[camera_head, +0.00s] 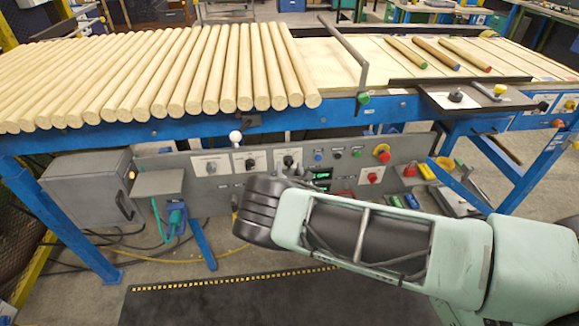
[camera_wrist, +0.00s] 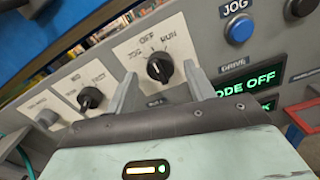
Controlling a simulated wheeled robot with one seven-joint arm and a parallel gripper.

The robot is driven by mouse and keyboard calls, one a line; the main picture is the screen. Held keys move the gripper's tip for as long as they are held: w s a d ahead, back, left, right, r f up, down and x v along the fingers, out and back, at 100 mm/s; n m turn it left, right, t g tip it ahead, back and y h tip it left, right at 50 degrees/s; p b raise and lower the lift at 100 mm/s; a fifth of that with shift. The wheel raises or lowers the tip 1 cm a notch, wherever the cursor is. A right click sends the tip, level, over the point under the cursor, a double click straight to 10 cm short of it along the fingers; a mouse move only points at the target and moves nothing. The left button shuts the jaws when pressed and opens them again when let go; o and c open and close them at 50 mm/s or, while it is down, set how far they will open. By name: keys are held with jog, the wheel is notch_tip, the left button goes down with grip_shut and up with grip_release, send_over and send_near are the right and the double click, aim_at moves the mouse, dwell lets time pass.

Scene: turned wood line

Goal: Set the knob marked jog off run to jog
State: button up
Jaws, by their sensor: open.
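The black knob marked JOG OFF RUN (camera_wrist: 159,68) sits on a white plate on the grey control panel in the wrist view. JOG is printed at its left, OFF above, RUN at its right. I cannot tell its exact pointer angle, but the green display (camera_wrist: 250,80) beside it reads "ODE OFF". In the head view the knob (camera_head: 288,161) shows just above my arm. My gripper (camera_wrist: 160,73) is open, with one finger on each side of the knob in the picture; I see no clear contact. My arm hides the gripper in the head view.
Another black knob (camera_wrist: 90,98) on a white plate is left of the left finger. A blue JOG button (camera_wrist: 240,29) is at upper right. In the head view, red buttons and small boxes are farther right. The conveyor with wooden rods (camera_head: 230,75) overhangs the panel.

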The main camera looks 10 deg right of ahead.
jog(key=shift+w, duration=0.55)
jog(key=c, duration=1)
jog(key=shift+n, duration=0.4)
jog(key=n, duration=0.8)
jog(key=shift+d+b, duration=0.1)
jog(key=shift+b, duration=0.3)
